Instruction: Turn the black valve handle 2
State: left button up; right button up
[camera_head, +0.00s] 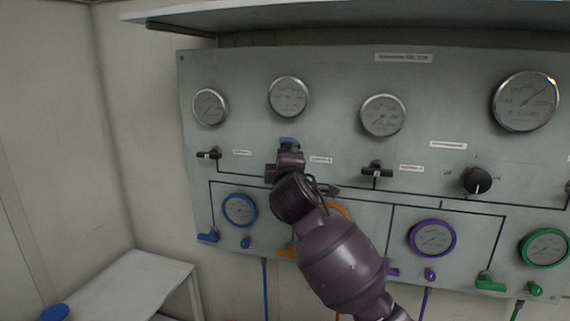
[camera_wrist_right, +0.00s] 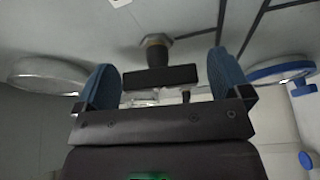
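In the head view my right arm reaches up to the panel, with its gripper (camera_head: 289,144) in front of the second black valve position. The gripper and wrist hide most or all of that handle there. My right gripper's blue fingers (camera_wrist_right: 165,82) stand apart, one on each side of the handle's ends, with small gaps visible. Whether the handle is deep between the fingers is unclear. My left gripper is not in view.
Similar black handles sit left (camera_head: 209,154) and right (camera_head: 377,170) on the grey panel (camera_head: 240,70). A black knob (camera_head: 477,181) is further right. Gauges line the top, and a blue-rimmed gauge (camera_head: 240,210) is below. A white table (camera_head: 130,290) stands lower left.

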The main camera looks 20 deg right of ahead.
pick_arm(q)
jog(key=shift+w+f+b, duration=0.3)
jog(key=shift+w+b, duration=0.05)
jog(key=shift+b, duration=0.6)
pick_arm(e)
jog(key=v, duration=1)
jog(key=shift+s, duration=0.4)
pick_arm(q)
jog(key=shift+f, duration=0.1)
pick_arm(e)
jog(key=shift+a+f, duration=0.1)
